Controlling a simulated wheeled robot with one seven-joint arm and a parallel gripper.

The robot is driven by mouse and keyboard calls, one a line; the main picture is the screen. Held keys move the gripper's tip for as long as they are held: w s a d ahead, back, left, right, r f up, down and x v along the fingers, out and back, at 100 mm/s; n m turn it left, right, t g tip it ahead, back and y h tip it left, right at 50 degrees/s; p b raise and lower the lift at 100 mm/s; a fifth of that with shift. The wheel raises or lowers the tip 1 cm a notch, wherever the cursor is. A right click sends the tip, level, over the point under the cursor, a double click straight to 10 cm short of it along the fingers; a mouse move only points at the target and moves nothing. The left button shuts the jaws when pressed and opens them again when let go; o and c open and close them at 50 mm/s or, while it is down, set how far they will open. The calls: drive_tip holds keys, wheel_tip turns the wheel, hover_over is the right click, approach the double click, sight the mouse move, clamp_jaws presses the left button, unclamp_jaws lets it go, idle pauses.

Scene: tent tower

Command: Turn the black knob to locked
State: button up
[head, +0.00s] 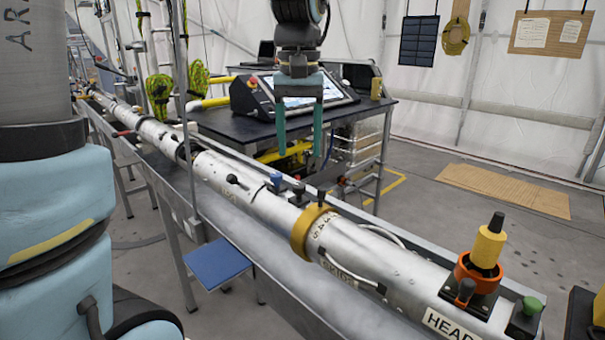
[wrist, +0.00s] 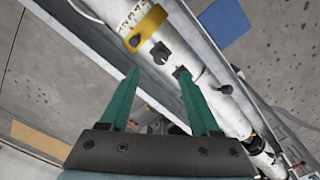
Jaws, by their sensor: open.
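A black knob (head: 298,195) stands on the long white tube (head: 330,235), just left of the yellow collar (head: 305,232); what seems the same knob shows in the wrist view (wrist: 160,53). Its lock markings are too small to read. My gripper (head: 298,148) hangs above and behind the tube, teal fingers pointing down. It is open and empty; the fingers are apart from the knob. In the wrist view its fingertips (wrist: 158,72) appear on either side of the knob's area.
A blue knob (head: 276,181) and a black lever (head: 234,180) sit left of the knob. An orange-based fitting with a yellow and black post (head: 489,245) and a green knob (head: 532,305) stand at the right end. A dark table with a screen (head: 310,92) is behind.

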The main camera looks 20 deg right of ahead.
sight(299, 185)
wheel_tip(299, 185, down, 8)
drive_tip(key=shift+r+p, duration=0.25)
drive_tip(key=shift+p, duration=0.1)
drive_tip(key=shift+a, duration=0.1)
clamp_jaws()
idle(0.4)
